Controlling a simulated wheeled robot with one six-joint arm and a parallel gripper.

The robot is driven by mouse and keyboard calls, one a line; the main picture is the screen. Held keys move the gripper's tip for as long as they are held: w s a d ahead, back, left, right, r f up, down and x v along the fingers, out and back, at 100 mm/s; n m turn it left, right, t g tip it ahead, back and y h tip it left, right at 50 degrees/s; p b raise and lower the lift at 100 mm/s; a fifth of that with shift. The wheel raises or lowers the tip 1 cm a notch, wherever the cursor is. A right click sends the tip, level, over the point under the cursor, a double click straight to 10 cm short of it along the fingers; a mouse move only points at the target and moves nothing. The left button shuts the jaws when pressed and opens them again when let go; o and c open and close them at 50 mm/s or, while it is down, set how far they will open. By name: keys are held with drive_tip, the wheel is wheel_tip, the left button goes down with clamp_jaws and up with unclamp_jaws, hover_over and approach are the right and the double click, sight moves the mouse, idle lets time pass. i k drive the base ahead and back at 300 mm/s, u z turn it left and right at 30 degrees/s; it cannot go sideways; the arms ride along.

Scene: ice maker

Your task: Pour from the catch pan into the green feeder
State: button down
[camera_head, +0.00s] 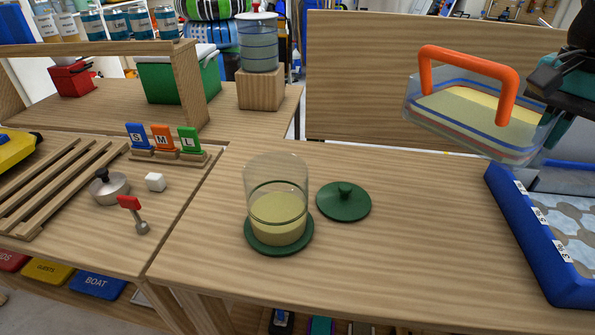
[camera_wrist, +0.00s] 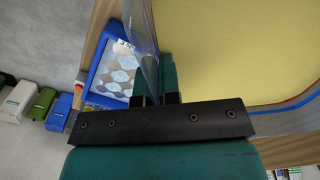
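The catch pan (camera_head: 475,120) is a clear box with an orange handle, blue and red lines and pale yellow contents. It is held in the air at the right, somewhat tilted. My gripper (camera_wrist: 157,90) is shut on its clear wall; the yellow contents show close up in the wrist view. The green feeder (camera_head: 277,205) is a clear open-topped cylinder on a green base, standing upright on the table and partly filled with pale yellow. Its green lid (camera_head: 344,201) lies beside it to the right. The pan is apart from the feeder, up and to its right.
A blue-framed tray (camera_head: 535,240) with a hexagon pattern is at the right. S, M and L signs (camera_head: 163,140) stand behind. Table right of the lid is clear.

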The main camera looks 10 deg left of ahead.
sight(279, 222)
drive_tip(key=k, duration=0.45)
drive_tip(key=u, duration=1.1)
drive_tip(key=i, duration=0.9)
